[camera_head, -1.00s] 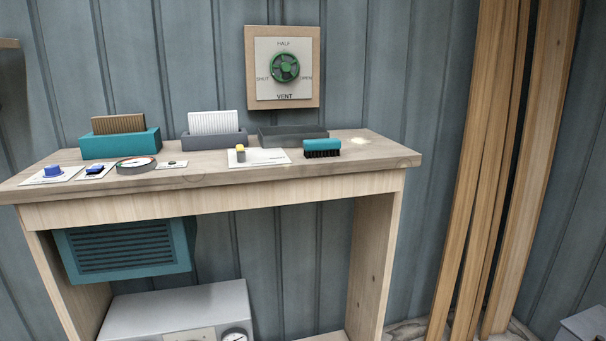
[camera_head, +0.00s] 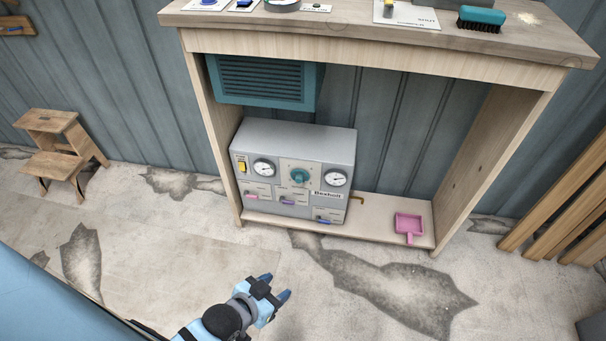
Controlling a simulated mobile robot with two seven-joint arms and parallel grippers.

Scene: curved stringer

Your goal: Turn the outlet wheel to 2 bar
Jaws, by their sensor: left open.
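A grey control box (camera_head: 310,150) stands on the low shelf under the bench. Its front has a teal wheel (camera_head: 299,175) in the middle, with a round gauge (camera_head: 264,167) to the left and another gauge (camera_head: 336,178) to the right. The gauge readings are too small to tell. I cannot tell from the lettering which control is the outlet wheel. My left gripper (camera_head: 277,285) is open and empty, above the floor in front of the box and apart from it. My right gripper is not in view.
The wooden bench (camera_head: 390,57) overhangs the box, with a teal vented unit (camera_head: 262,82) under its top. A pink dustpan (camera_head: 409,226) lies on the shelf to the right. A wooden step stool (camera_head: 58,150) stands at the left. The floor before the bench is clear.

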